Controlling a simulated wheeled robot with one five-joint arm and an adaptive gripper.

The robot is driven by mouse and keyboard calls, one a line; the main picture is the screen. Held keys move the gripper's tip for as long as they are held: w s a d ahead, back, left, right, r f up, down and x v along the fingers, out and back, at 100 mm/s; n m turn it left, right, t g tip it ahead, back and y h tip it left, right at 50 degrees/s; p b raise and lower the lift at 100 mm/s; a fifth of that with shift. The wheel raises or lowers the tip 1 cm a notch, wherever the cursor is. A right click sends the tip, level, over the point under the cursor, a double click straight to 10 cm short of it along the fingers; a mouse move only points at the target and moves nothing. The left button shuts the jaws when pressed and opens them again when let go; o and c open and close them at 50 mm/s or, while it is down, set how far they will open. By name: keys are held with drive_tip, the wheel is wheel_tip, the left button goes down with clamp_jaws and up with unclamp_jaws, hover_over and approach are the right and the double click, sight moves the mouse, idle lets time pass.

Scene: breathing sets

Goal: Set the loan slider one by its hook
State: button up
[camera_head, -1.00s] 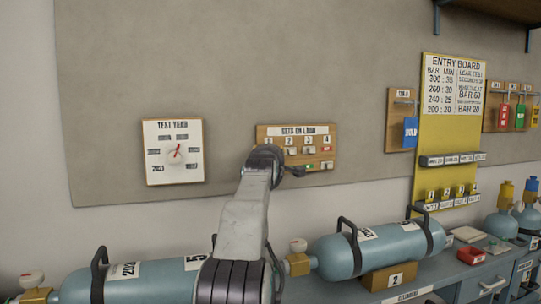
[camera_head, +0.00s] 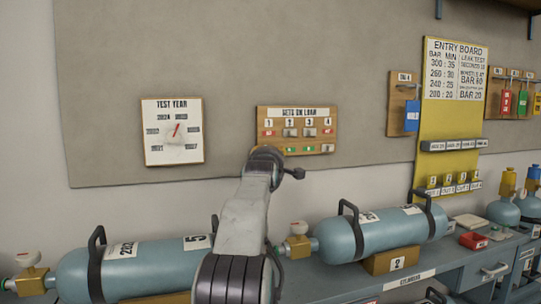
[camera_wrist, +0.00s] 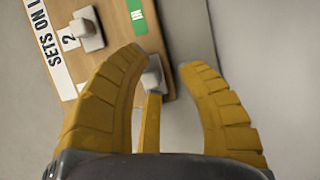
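The wooden "SETS ON LOAN" board (camera_head: 318,140) hangs on the grey wall panel, with columns numbered 1 to 4. Sliders two (camera_head: 290,132) and three (camera_head: 309,132) sit up, above green labels. Slider four (camera_head: 327,148) sits down, below a red label. Column 1 shows its red label (camera_head: 268,133); its lower part is hidden behind my gripper (camera_head: 272,158) in the head view. In the wrist view my gripper (camera_wrist: 168,80) is open, its yellow fingers spread around a grey slider knob (camera_wrist: 153,70), apparently slider one. Contact is unclear. Slider two (camera_wrist: 88,32) shows beside it.
A hook board (camera_head: 403,92) with a blue tag (camera_head: 412,117) hangs beside the yellow entry board (camera_head: 430,128). More hooks with red, green and yellow tags hang further right. A test year dial (camera_head: 175,131) is left. Cylinders (camera_head: 365,236) lie on the bench below.

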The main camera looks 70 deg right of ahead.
drive_tip(key=shift+o, duration=0.3)
drive_tip(key=shift+a+r, duration=0.15)
drive_tip(key=shift+r, duration=0.05)
drive_tip(key=v, duration=1.2)
drive_tip(key=shift+f, duration=0.2)
drive_tip(key=shift+w, duration=0.1)
idle(0.4)
